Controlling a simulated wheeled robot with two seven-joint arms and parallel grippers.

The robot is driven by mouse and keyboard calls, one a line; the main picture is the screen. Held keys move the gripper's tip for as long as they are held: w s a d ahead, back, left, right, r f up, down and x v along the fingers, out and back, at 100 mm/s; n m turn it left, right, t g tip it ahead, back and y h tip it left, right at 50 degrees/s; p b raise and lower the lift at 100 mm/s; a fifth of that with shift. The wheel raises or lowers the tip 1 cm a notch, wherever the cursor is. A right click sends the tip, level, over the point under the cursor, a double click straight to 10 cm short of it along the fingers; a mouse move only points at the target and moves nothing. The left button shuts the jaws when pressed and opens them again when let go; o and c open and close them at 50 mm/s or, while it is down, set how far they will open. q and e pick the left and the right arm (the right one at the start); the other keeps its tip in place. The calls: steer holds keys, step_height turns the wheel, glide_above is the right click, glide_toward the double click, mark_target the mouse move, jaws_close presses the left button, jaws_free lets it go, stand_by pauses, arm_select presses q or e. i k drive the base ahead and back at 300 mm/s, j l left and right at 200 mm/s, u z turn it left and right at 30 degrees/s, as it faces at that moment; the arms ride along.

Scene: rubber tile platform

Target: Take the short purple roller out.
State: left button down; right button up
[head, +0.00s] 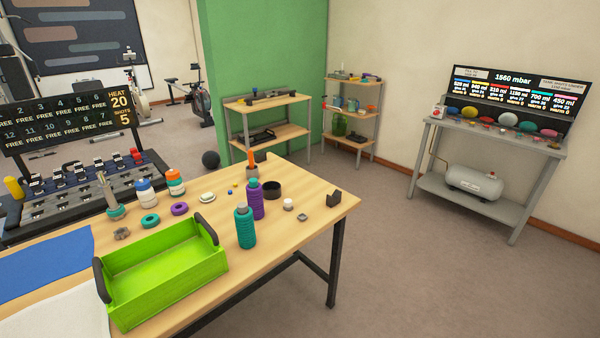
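No object is plainly a short purple roller. A purple ring (180,209) lies flat near a teal ring (151,220). A bright green open crate (165,284) with black end handles stands at the table's front; its visible inside looks empty, and part of its floor is hidden by the near wall. Neither of my grippers shows.
Shelves (266,118) and a grey bench (490,146) stand behind. Open floor (430,270) lies right of the table.

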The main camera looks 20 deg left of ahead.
mark_target(254, 196)
steer(key=i+l+u, duration=0.1)
steer(key=l+u, duration=0.35)
steer(key=u, duration=0.3)
steer(key=i+l, duration=0.05)
